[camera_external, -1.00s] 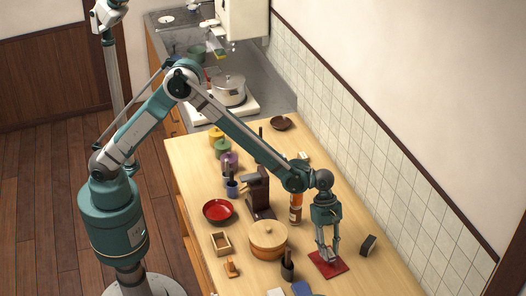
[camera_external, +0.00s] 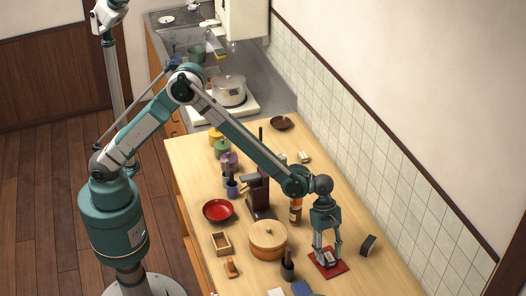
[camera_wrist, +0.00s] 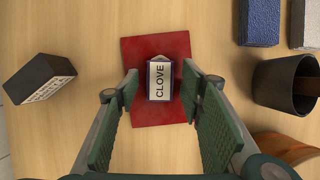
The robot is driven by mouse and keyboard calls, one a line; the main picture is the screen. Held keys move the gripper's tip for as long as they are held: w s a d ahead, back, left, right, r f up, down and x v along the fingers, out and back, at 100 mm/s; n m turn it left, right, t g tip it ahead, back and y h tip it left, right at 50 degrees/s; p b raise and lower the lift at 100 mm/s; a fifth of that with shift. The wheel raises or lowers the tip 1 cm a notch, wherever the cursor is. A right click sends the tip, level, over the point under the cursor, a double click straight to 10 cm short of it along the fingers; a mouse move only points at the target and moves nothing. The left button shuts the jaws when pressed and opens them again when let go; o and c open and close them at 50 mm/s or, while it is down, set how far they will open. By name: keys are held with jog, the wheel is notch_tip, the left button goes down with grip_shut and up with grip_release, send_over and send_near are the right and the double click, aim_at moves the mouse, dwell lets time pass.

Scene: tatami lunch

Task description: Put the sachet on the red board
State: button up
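The red board (camera_wrist: 139,113) lies flat on the wooden table; it also shows in the external view (camera_external: 318,268) near the table's front end. A small packet with a pale label reading CLOVE (camera_wrist: 160,79), apparently the sachet, rests on the board around its middle. In the external view the packet (camera_external: 328,258) shows as a small pale shape between the fingers. My gripper (camera_wrist: 160,85) is open, its two fingers on either side of the packet with a gap to each. In the external view my gripper (camera_external: 327,254) points down over the board.
A dark block with a lettered face (camera_wrist: 40,78) lies left of the board in the wrist view. A dark cup (camera_wrist: 284,87), a blue block (camera_wrist: 259,22) and a grey block (camera_wrist: 306,24) lie to the right. A round wooden tub (camera_external: 268,240) stands nearby in the external view.

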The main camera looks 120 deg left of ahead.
jog(key=shift+r, duration=0.2)
jog(key=v, duration=1.2)
jog(key=shift+p, duration=0.4)
jog(key=shift+d, duration=0.1)
dwell(0.4)
jog(key=s+d+r+m+t+y, duration=0.1)
jog(key=s+d+r+m, duration=0.55)
jog(key=s+r, duration=0.45)
jog(key=s+d+r+m+t+y, duration=0.1)
jog(key=s+d+r+m, duration=0.7)
jog(key=s, duration=0.5)
jog(key=s+d+m+t, duration=0.1)
jog(key=s+m, duration=0.5)
jog(key=s, duration=0.7)
jog(key=s+d+f+m+t+y, duration=0.1)
jog(key=s+d+m, duration=0.2)
jog(key=s, duration=1)
jog(key=m, duration=0.3)
jog(key=shift+s, duration=0.4)
